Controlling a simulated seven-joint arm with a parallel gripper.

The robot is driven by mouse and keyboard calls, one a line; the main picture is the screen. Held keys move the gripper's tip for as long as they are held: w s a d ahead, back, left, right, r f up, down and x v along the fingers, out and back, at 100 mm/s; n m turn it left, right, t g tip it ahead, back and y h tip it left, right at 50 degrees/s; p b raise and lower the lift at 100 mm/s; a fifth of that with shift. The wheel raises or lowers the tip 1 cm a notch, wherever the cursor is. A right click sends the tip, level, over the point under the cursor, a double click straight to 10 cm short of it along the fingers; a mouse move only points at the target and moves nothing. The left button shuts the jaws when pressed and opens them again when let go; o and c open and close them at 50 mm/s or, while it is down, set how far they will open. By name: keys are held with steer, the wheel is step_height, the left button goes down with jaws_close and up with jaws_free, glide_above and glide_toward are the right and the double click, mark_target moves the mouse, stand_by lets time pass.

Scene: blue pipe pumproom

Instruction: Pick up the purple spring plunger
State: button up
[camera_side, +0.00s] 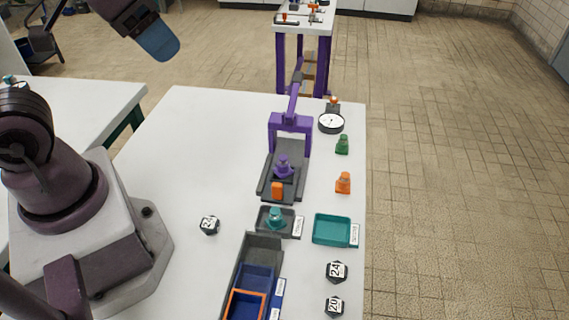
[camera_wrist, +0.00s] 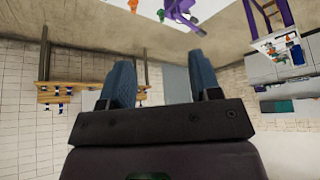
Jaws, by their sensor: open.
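The purple spring plunger (camera_side: 283,166) stands upright on a grey fixture (camera_side: 268,183) with a purple press frame (camera_side: 290,122) behind it, near the middle of the white table in the side view. My gripper (camera_side: 158,42) is high at the upper left of the side view, well away from the plunger and touching nothing. The wrist view shows its two blue fingers (camera_wrist: 162,75) spread apart with nothing between them. A purple part (camera_wrist: 183,12) shows at the top edge of the wrist view; I cannot tell whether the plunger is in it.
An orange block (camera_side: 277,190) sits at the fixture's front. Right of it stand an orange piece (camera_side: 343,182), a green piece (camera_side: 342,145) and a round gauge (camera_side: 331,123). In front are a teal tray (camera_side: 316,229), a grey tray (camera_side: 288,231) and bins (camera_side: 236,260). The table's left part is mostly clear.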

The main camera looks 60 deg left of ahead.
stand_by(0.4)
steer(key=m+t+y, duration=0.6)
steer(key=m, duration=2.5)
glide_toward(283, 158)
steer(key=x, duration=0.3)
steer(key=shift+w+d, duration=0.2)
steer(key=shift+a+x, duration=0.25)
steer(key=shift+x, duration=2.5)
steer(key=shift+s+t, duration=0.2)
steer(key=shift+t, duration=0.1)
jaws_close()
